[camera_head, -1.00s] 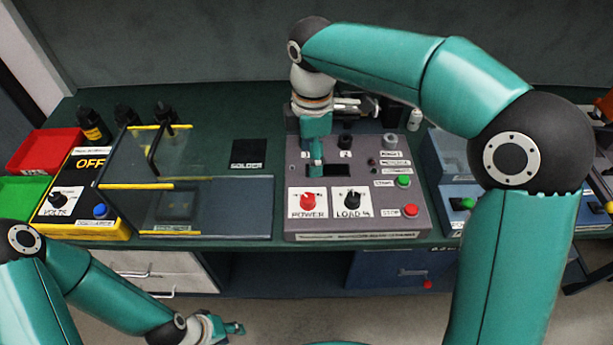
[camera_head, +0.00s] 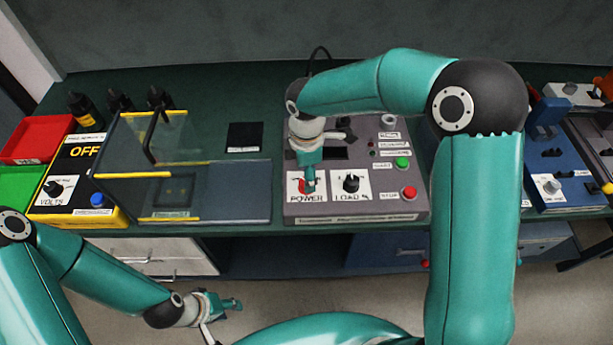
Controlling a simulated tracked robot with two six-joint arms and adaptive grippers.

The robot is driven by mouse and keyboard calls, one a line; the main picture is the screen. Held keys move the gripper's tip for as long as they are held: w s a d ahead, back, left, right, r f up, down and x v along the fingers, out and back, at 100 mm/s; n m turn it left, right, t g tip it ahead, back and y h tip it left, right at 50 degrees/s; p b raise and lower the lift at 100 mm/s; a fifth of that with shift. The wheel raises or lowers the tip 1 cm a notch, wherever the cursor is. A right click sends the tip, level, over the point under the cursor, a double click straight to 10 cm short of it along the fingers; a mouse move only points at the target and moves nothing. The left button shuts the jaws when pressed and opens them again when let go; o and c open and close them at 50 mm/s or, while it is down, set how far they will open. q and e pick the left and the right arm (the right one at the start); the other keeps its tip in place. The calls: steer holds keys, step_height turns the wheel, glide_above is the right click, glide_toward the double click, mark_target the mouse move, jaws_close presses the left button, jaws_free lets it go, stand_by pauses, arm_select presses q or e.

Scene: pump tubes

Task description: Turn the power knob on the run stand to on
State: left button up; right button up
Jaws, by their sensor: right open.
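The run stand (camera_head: 385,205) is a grey box on the green bench, with a white POWER label (camera_head: 298,195) at its front left. The red power knob (camera_head: 299,184) is mostly hidden behind my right gripper (camera_head: 309,187). That gripper points down over the knob and is open; I cannot tell whether it touches the knob, or which way the knob points. A black LOAD knob (camera_head: 351,183) stands just to its right. My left gripper (camera_head: 236,304) hangs low in front of the bench, away from the stand, and its finger opening is unclear.
A green button (camera_head: 402,162) and a red button (camera_head: 409,192) sit on the stand's right side. A clear guard box with yellow edges (camera_head: 150,175) stands left of the stand. A yellow box reading OFF (camera_head: 88,150) is further left. Blue equipment (camera_head: 560,165) stands at the right.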

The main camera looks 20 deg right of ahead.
steer(key=shift+f, duration=1.4)
steer(key=shift+c, duration=0.2)
steer(key=c, duration=1.1)
